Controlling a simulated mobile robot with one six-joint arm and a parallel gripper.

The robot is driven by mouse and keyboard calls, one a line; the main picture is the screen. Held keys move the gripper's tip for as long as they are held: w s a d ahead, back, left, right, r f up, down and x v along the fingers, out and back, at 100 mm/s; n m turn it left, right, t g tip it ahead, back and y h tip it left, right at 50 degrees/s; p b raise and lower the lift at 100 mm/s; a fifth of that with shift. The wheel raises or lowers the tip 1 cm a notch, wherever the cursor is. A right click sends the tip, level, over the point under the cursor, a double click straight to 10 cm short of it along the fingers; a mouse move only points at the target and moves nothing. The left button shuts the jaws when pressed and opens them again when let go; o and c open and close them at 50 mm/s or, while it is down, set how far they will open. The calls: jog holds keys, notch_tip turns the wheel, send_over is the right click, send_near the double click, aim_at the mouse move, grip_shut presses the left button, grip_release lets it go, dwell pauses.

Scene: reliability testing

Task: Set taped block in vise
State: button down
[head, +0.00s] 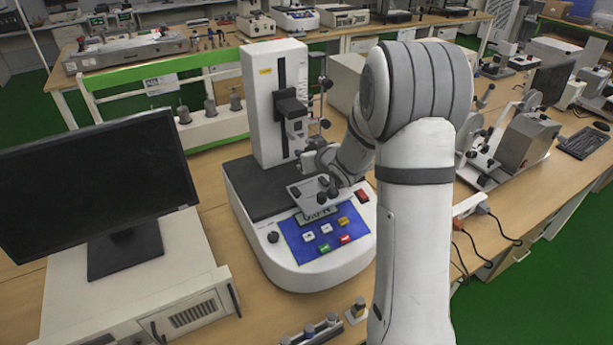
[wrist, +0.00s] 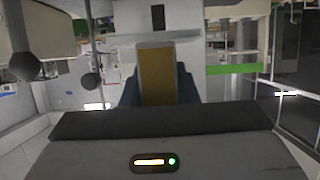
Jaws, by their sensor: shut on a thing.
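The taped block (wrist: 155,68) is tan-yellow with greyish edges and stands upright in the middle of the wrist view. My gripper (wrist: 157,88) is shut on it, with a dark blue-grey finger on each side. In the head view my wrist reaches in over the front of the white testing machine (head: 262,98), and the fingers and block cannot be made out there. A dark grey clamp (head: 291,112) with side knobs hangs on the machine's column, above and behind my wrist. I cannot tell which part is the vise, or whether the block touches it.
A blue control panel (head: 325,236) is on the machine's front. A black monitor (head: 95,185) stands at left on a white cabinet (head: 175,285). A small block-like item (head: 356,311) and a rack with several cylinders (head: 312,331) sit at the front. Another machine (head: 525,145) stands at right.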

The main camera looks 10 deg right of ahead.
jog(key=shift+f+p, duration=0.65)
jog(key=shift+f, duration=3.2)
jog(key=shift+f, duration=0.25)
jog(key=c, duration=1.1)
grip_release()
jog(key=shift+r, duration=0.15)
